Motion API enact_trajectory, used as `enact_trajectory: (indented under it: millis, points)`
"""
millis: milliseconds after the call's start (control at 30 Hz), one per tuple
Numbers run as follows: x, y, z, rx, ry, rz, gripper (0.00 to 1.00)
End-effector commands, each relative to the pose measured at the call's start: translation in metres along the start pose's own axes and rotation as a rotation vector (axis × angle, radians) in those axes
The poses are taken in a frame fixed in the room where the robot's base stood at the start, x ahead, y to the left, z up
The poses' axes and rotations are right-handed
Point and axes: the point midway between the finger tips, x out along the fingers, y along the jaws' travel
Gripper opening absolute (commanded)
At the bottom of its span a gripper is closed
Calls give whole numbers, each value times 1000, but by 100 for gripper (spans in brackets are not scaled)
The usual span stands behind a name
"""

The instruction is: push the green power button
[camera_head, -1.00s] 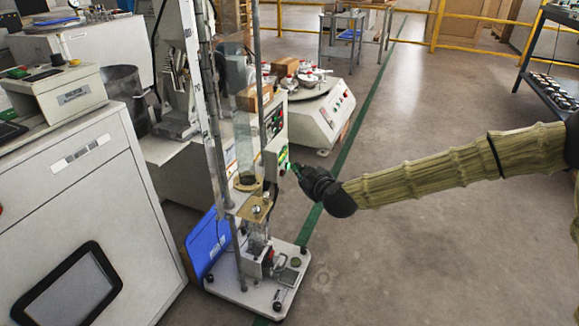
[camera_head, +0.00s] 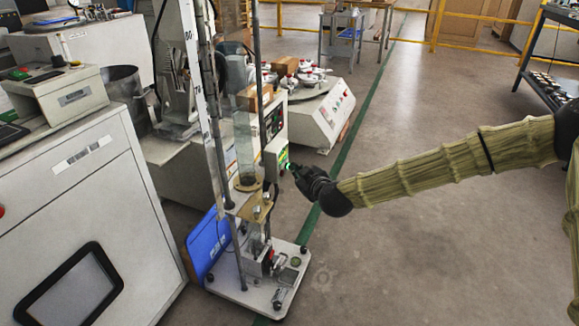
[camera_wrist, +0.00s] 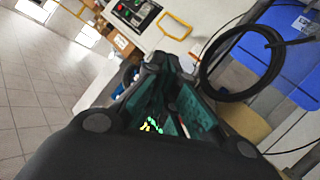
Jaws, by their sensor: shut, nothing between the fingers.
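A small grey control box (camera_head: 275,155) stands beside the tall test stand, with a green patch (camera_head: 283,160) on its right-hand face. A bright green spot (camera_head: 289,167) shows at my fingertips; I cannot tell whether it is the power button or whether I touch it. My gripper (camera_head: 293,169) is shut and empty, pointing left at this face. In the wrist view my gripper's closed fingertips (camera_wrist: 166,62) lie below a white panel (camera_wrist: 175,18). Small green and yellow marks (camera_wrist: 152,125) show between the fingers; the button cannot be made out there.
The test stand has a clear tube (camera_head: 243,150), metal posts and a base plate (camera_head: 240,287). A blue bin (camera_head: 207,245) leans behind it. A white machine (camera_head: 325,115) stands behind. A black coiled cable (camera_wrist: 205,65) shows near my fingers. Floor to the right is open.

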Motion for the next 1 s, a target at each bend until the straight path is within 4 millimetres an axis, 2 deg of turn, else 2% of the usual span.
enact_trajectory:
  millis: [1000]
  points:
    - [-6, 5, 4, 1, 0, 1, 0]
